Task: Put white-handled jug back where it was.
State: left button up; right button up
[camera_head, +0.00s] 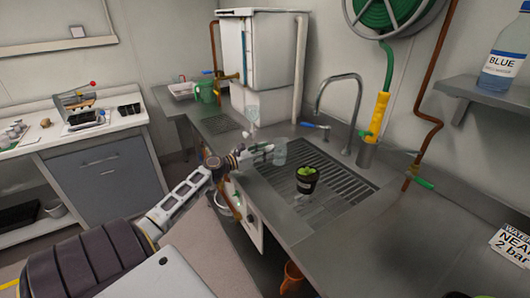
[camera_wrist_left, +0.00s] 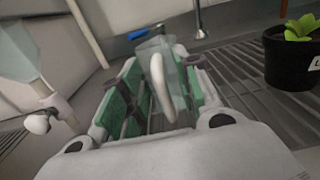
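The white-handled jug is clear; in the head view its see-through body (camera_head: 279,153) shows at the left edge of the sink, just beyond my left gripper (camera_head: 258,150). In the left wrist view its white handle (camera_wrist_left: 160,87) stands upright between the green-padded fingers of my left gripper (camera_wrist_left: 155,105). The fingers are apart, with a gap between the handle and the left finger. The handle looks closer to the right finger; I cannot tell whether they touch. The jug's base is hidden. My right gripper is not in view.
A potted plant (camera_head: 307,181) in a black pot stands on the slatted sink grate (camera_head: 340,190), right of the jug. A clear vessel (camera_head: 252,106) with a white tap (camera_wrist_left: 38,123) is close on the left. A tall faucet (camera_head: 345,78) rises behind.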

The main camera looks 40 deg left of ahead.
pick_arm(q)
jog(key=shift+v, duration=6)
